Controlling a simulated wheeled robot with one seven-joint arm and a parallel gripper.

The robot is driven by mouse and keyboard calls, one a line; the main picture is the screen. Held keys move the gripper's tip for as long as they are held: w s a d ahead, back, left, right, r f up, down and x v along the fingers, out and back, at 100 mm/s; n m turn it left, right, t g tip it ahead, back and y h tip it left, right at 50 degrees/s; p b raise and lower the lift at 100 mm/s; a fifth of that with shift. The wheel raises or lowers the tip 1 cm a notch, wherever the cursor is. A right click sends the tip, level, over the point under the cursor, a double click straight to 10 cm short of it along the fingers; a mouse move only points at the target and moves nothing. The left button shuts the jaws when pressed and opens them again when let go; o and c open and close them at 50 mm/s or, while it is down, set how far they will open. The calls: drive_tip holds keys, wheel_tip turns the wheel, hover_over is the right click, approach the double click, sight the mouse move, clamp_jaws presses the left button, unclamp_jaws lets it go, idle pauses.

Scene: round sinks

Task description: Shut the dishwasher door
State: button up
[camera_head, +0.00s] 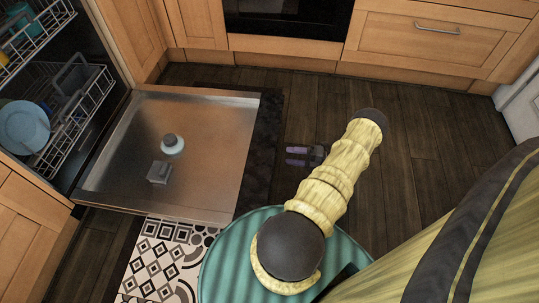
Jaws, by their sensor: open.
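The dishwasher door (210,150) is folded down flat and fully open, its steel inner face upward, at the left of the head view. Its hinge side meets the dishwasher opening (75,150) at the far left. My gripper (290,156) is to the right of the door's free edge, apart from it in the picture, with its two purple fingers pointing left toward it. The fingers are spread with nothing between them. My arm (330,185) reaches up from the bottom middle. The gripper's height relative to the door is hard to judge.
Inside the dishwasher, a lower rack (75,115) holds a pale plate (24,127) and other dishes. A patterned mat (160,262) lies below the door. Wooden cabinets (430,35) and an oven (285,18) line the back. Dark floor at right (430,130) is clear.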

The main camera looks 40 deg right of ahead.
sight(270, 153)
drive_tip(key=b+x, duration=0.2)
drive_tip(key=x, duration=0.7)
drive_tip(key=shift+a+b, duration=0.1)
drive_tip(key=shift+b, duration=0.2)
clamp_jaws()
drive_tip(key=shift+r, duration=0.15)
